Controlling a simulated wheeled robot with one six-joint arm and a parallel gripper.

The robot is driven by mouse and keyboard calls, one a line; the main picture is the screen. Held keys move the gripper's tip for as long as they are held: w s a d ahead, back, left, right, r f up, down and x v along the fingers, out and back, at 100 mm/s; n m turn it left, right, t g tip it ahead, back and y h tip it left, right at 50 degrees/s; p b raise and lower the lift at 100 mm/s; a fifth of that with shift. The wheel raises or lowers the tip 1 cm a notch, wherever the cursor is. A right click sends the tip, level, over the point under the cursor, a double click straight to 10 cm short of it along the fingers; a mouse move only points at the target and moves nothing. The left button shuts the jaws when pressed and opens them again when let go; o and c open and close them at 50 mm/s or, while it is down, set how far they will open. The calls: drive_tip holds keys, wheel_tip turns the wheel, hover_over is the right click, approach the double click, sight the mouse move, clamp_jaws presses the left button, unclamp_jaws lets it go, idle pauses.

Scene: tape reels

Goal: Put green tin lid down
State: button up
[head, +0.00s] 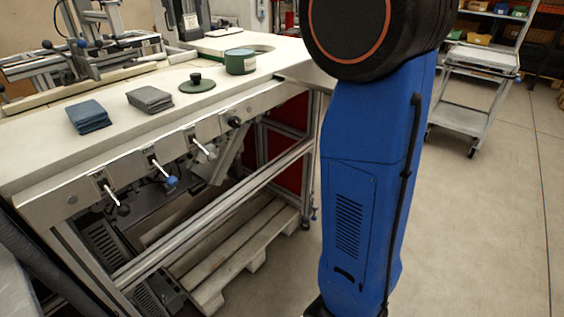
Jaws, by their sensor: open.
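The green tin lid (197,86), a dark green disc with a knob on top, lies flat with its knob up on the white worktop (60,160). The green tin (241,65), a short round can, stands upright to the right of the lid and apart from it. Whether the tin's top is open is hard to tell at this size. My gripper is not in the head view, and nothing is seen touching the lid.
A blue folded cloth stack (89,117) and a grey one (150,98) lie left of the lid. Levers (158,165) stick out from the worktop's front edge. Machine fixtures stand behind. A grey shelf cart (470,90) stands at the back right; the floor before it is clear.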

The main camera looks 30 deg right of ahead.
drive_tip(key=s+d+f+n+t, duration=0.1)
drive_tip(key=s+d+f+n, duration=0.1)
drive_tip(key=s+f, duration=1.3)
drive_tip(key=s+d+f+n+t, duration=0.2)
drive_tip(key=s+d+f, duration=0.3)
drive_tip(key=s+f, duration=1.1)
wheel_tip(320, 180, down, 7)
drive_tip(key=shift+d+r+n+y, duration=0.1)
drive_tip(key=shift+d+n+y, duration=0.25)
drive_tip(key=shift+n, duration=0.25)
